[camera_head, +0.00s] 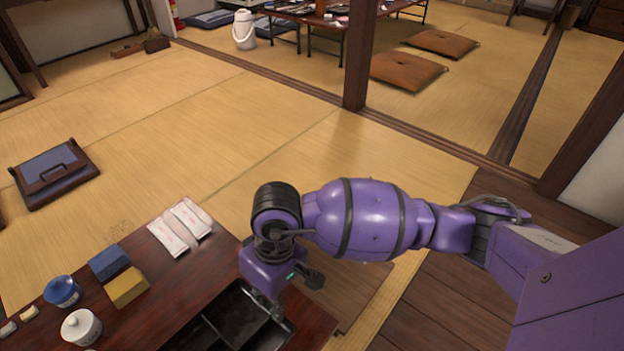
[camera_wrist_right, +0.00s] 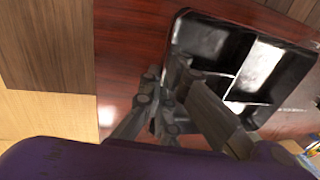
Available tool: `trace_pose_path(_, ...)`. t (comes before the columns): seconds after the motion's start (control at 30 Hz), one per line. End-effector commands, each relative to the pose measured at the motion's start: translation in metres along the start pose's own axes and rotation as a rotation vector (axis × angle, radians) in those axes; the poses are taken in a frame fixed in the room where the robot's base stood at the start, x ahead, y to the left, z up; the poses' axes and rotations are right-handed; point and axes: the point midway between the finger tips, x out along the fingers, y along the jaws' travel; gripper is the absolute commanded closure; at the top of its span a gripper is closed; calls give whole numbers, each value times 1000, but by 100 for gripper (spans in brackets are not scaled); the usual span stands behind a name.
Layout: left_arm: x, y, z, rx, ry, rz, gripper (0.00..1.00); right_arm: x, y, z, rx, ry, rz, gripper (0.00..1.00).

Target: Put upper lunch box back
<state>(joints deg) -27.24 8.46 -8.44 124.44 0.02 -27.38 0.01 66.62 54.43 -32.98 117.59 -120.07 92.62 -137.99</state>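A black lunch box (camera_head: 206,335) with dividers stands on the dark red-brown table, at the bottom of the head view. It also shows in the right wrist view (camera_wrist_right: 262,62), with its open compartments facing up. I cannot tell whether it is the upper box. My right gripper (camera_head: 301,300) is at the box's right end. In the right wrist view the fingers of this gripper (camera_wrist_right: 166,76) point at the box's near left edge, with a narrow gap between them. Whether they touch or grip the wall is unclear. My left gripper is out of view.
A wooden post (camera_head: 358,55) stands beyond.

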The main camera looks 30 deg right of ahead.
Motion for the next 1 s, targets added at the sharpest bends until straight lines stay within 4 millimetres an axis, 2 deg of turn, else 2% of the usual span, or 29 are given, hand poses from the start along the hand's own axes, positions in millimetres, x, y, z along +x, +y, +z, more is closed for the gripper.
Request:
trace_pose_path(0.27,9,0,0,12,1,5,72,14,15,-10,1,5,0,100)
trace_pose_path(0.47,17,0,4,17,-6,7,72,41,19,-10,-2,6,-2,100)
trace_pose_path(0.87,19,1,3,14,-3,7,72,46,20,-10,-3,8,1,100)
trace_pose_path(1.0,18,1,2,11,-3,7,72,44,20,-10,-3,8,1,80)
